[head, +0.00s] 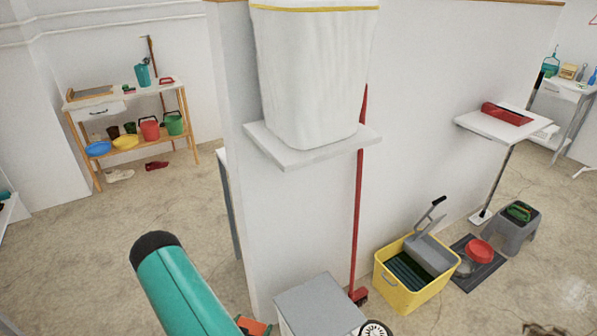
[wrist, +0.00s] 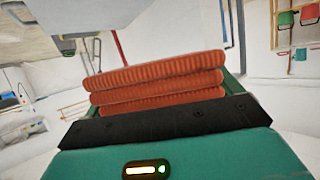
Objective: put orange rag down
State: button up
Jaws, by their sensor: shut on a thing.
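The orange rag (wrist: 158,84) is a folded, ribbed stack of several layers in the wrist view. My gripper (wrist: 162,112) is shut on it, with green finger parts showing at both sides of the stack. In the head view my teal arm reaches in from the bottom. A small orange patch (head: 256,327), likely the same rag, shows beside it at the bottom edge. Most of the gripper is hidden there, and I cannot see what lies directly under the rag.
A grey box-like top (head: 318,303) stands close right of the arm. A white bin (head: 312,80) sits on a wall shelf (head: 290,157) above. A red broom (head: 358,210), yellow bucket (head: 408,292) and grey stool (head: 512,235) stand rightward. A stocked table (head: 90,112) is far left; floor between is clear.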

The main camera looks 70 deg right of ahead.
jog(key=s+f+m+g+y, duration=0.25)
jog(key=s+m+g, duration=0.65)
jog(key=s, duration=1.2)
send_over(310, 330)
jog(key=shift+n+y, duration=0.3)
jog(key=shift+y, duration=0.05)
jog(key=f, duration=0.8)
jog(key=shift+a+f, duration=0.2)
jog(key=shift+a, duration=0.2)
jog(key=shift+w+d+f, duration=0.1)
jog(key=shift+d+f, duration=0.3)
jog(key=shift+f, duration=1.6)
jog(key=shift+f, duration=0.1)
jog(key=o, duration=0.7)
